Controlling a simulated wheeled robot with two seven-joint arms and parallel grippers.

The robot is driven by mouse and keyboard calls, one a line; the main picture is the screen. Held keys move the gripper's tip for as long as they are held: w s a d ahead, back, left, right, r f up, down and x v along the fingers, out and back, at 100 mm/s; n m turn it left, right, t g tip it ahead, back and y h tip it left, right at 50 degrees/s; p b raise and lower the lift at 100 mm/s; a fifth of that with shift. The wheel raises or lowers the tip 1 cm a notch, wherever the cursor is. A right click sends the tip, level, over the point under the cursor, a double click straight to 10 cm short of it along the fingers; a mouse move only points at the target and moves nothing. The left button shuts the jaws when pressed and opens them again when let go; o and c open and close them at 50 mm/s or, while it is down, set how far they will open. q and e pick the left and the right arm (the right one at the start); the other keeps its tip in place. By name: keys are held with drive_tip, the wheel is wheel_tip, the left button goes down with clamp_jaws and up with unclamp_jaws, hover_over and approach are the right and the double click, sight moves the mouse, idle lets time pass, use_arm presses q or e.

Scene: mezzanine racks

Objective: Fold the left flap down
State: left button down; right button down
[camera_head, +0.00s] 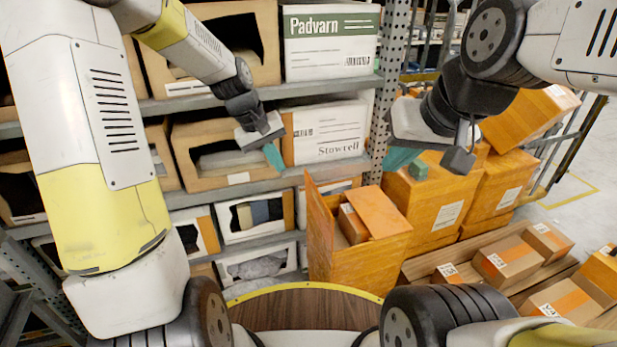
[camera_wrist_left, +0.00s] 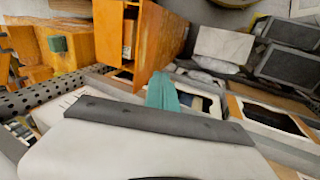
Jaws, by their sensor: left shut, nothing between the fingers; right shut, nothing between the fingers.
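An orange open-topped carton (camera_head: 345,265) stands in front of the shelf in the head view. Its left flap (camera_head: 319,222) stands upright. Another flap (camera_head: 383,212) lies slanted over the right side of the opening. A smaller box (camera_head: 352,225) shows inside. The carton also appears at the top of the left wrist view (camera_wrist_left: 163,40). My left gripper (camera_head: 272,156), with teal fingertips, is shut and empty, above and left of the carton; its tips show in the wrist view (camera_wrist_left: 162,92). My right gripper (camera_head: 402,158) is shut and empty, above and right of the carton.
Shelves with several open bins and a Padvarn box (camera_head: 331,42) stand behind. Small parcels (camera_head: 513,262) lie on a wooden surface at lower right. A perforated post (camera_head: 389,80) stands between the arms.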

use_arm(q)
drive_tip(key=w+d+f, duration=0.3)
drive_tip(key=d+f, duration=0.5)
drive_tip(key=f, duration=0.3)
drive_tip(key=shift+w+f+n+h, duration=0.3)
drive_tip(key=shift+d, duration=0.15)
